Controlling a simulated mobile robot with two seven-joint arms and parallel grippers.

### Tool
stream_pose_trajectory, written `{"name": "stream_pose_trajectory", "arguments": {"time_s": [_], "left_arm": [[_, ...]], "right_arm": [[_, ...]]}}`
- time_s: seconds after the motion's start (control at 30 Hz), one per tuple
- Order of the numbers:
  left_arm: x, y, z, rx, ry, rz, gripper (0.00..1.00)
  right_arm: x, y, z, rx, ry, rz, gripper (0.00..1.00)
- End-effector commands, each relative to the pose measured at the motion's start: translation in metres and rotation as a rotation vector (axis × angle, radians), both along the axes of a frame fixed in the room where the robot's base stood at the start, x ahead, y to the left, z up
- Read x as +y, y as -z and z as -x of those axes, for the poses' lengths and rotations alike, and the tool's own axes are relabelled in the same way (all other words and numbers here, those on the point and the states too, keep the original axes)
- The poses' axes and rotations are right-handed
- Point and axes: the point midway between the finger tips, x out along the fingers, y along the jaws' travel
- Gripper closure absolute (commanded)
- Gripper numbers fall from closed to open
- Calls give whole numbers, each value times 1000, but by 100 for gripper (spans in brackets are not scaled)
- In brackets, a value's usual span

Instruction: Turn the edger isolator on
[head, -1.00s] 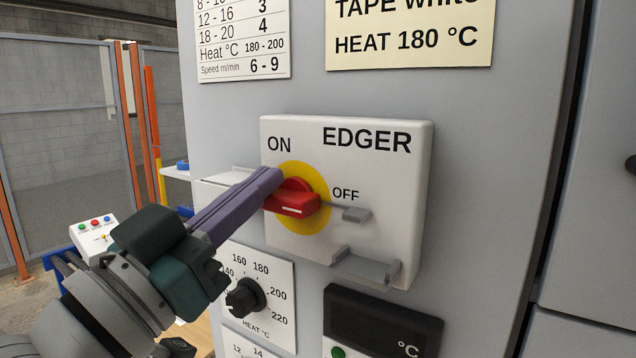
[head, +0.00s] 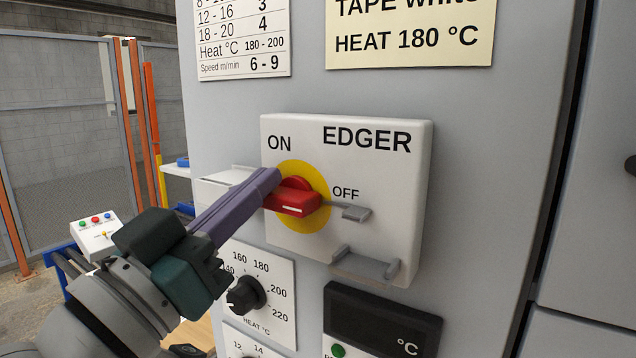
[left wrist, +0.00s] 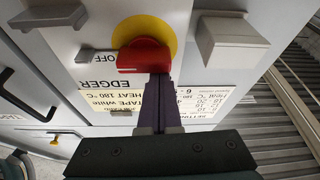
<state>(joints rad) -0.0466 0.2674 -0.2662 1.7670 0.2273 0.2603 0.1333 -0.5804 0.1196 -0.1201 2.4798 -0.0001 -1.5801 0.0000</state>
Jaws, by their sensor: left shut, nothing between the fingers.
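The edger isolator is a white box (head: 405,195) marked EDGER, with a red rotary handle (head: 297,200) on a yellow disc (head: 318,178). ON is printed at the disc's upper left and OFF at its right. The handle lies roughly level, its white mark toward the OFF side. My left gripper (head: 270,180) has its purple fingers shut and empty, with their tips at the left end of the handle, seemingly touching it. In the left wrist view the shut fingers (left wrist: 158,90) end at the red handle (left wrist: 145,56). My right gripper is not in view.
A small grey bracket (head: 355,213) juts out beside OFF, and a grey ledge (head: 365,266) sticks out at the box's lower edge. A heat dial (head: 246,295) and a dark display (head: 380,325) sit below. A light grey block (head: 222,188) protrudes left of the box.

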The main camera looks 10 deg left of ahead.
Motion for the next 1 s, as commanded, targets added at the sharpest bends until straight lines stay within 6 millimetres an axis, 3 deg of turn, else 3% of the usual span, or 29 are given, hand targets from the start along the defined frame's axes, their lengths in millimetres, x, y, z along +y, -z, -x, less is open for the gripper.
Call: {"name": "stream_pose_trajectory", "arguments": {"time_s": [0.57,1.0], "left_arm": [[2,4,-1,62,-1,155,100],[4,10,-2,192,-1,512,100]], "right_arm": [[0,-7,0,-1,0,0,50],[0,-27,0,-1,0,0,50]]}}
